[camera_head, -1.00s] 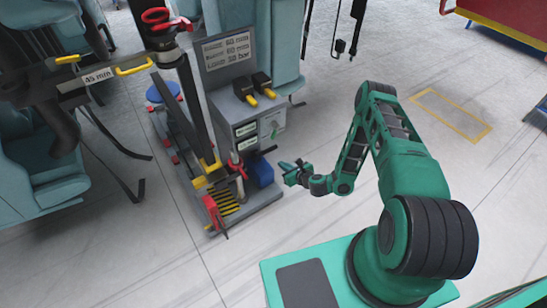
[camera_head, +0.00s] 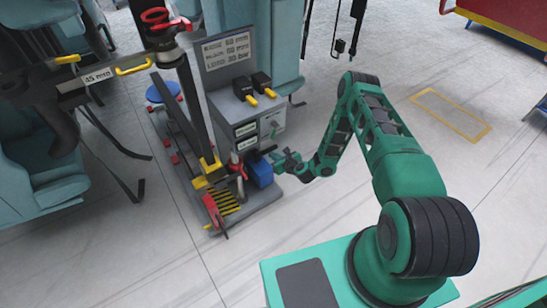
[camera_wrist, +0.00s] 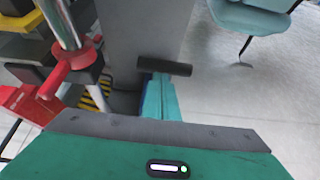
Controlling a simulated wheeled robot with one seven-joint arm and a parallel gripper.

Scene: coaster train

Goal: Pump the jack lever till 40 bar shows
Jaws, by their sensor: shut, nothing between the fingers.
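The jack unit (camera_head: 258,205) stands left of centre, with a blue block (camera_head: 262,175) at its right side. My gripper (camera_head: 272,158) is beside this block, its fingers together and empty. In the wrist view the teal fingers (camera_wrist: 159,98) point at a black cylindrical grip (camera_wrist: 165,66), which looks like the jack lever's handle. The grip lies crosswise at the fingertips; I cannot tell whether they touch it. The rest of the lever is hidden. The grey display board (camera_head: 228,52) has three lines of text; the last seems to read a load of 30 bar, but it is small.
A red-handled part (camera_head: 214,213) stands at the jack's front left. A teal seat (camera_wrist: 250,15) is at the wrist view's upper right. The floor (camera_head: 400,60) right of the console is mostly clear.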

